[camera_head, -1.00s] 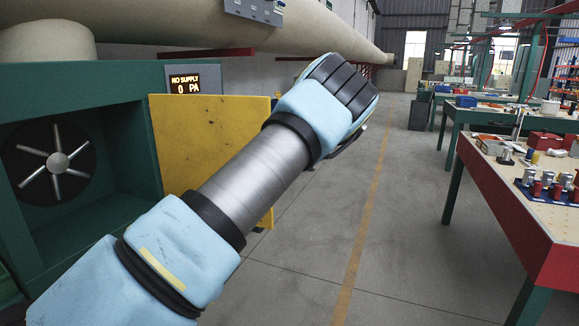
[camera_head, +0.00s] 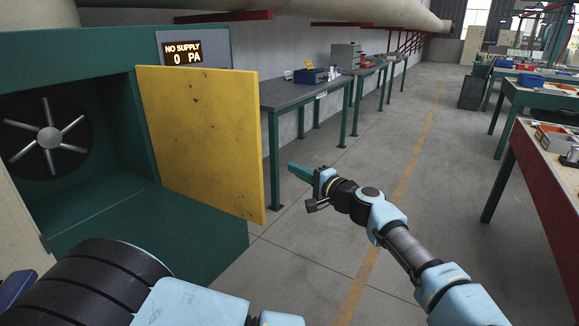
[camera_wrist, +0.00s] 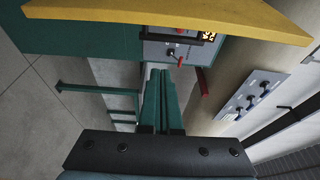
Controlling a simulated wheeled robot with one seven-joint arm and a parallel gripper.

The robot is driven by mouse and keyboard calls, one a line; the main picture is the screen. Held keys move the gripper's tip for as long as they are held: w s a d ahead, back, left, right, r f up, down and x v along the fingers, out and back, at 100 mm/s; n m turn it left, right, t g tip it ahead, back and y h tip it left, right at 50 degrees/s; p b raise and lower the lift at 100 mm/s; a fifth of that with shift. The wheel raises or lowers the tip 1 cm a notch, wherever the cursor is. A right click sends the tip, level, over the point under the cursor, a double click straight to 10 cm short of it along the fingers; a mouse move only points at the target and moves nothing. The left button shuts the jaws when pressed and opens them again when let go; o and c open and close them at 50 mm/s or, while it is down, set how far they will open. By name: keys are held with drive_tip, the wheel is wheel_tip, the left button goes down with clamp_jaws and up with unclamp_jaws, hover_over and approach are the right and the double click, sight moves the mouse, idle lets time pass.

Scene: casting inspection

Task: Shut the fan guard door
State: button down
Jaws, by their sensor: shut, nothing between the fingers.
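The fan guard door (camera_head: 200,140) is a yellow panel standing open at the right side of the green fan housing (camera_head: 190,225). Its edge also shows across the top of the wrist view (camera_wrist: 180,18). The fan (camera_head: 48,138) is exposed inside the housing at left. My gripper (camera_head: 292,170) has green fingers, shut and empty. It is to the right of the door's free edge, with a visible gap in the head view. In the wrist view the fingers (camera_wrist: 162,75) lie together, below the door's edge in the picture.
A display reading "NO SUPPLY 0 PA" (camera_head: 183,54) is above the door. A grey bench (camera_head: 290,92) stands along the wall behind it. Red-edged workbenches (camera_head: 545,190) are at right. The floor (camera_head: 320,235) between is clear.

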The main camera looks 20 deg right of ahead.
drive_tip(key=w+a+p, duration=0.4)
drive_tip(key=a+p, duration=0.1)
drive_tip(key=a, duration=0.1)
drive_tip(key=shift+w+a, duration=0.3)
drive_tip(key=shift+a, duration=0.1)
